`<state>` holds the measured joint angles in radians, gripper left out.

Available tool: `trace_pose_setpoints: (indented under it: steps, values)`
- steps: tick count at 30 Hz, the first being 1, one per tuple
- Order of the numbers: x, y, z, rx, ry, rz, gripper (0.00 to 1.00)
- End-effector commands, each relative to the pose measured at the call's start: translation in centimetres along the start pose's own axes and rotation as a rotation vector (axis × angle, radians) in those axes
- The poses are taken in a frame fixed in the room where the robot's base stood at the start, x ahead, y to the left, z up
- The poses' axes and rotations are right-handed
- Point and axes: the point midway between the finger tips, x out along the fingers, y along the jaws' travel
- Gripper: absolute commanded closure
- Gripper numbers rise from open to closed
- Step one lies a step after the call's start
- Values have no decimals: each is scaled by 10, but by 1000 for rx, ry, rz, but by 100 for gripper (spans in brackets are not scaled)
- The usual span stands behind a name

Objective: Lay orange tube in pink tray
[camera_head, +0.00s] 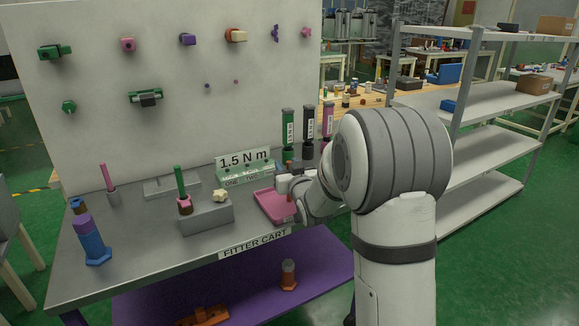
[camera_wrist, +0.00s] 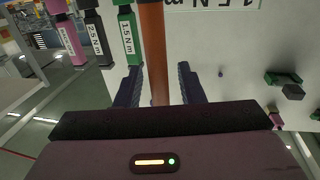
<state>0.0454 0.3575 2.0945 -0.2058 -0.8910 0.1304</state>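The orange tube (camera_wrist: 153,45) runs upright through the wrist view, between the two dark fingers of my gripper (camera_wrist: 160,85). The fingers are spread, with a gap beside the tube on the right; its lower end is hidden behind the gripper body. In the head view my gripper (camera_head: 283,184) is just above the far right part of the pink tray (camera_head: 270,207), partly hidden by my arm.
A grey block (camera_head: 207,218) holding a green rod stands left of the tray. A green-based 1.5 N m sign and several torque drivers (camera_head: 288,130) stand behind my gripper. The front cart edge is clear.

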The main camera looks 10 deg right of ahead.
Motion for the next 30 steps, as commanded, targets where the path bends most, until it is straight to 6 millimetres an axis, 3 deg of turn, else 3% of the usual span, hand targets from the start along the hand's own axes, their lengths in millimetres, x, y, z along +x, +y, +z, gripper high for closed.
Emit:
trace_pose_setpoints:
  steps: [5, 15, 21, 30]
  values:
    - [-7, 0, -3, 0, -1, 0, 65]
    - [-79, 0, -3, 0, 0, 0, 65]
    - [-109, 0, -2, 0, 0, -1, 65]
    - [-121, -1, -1, -1, -16, 2, 65]
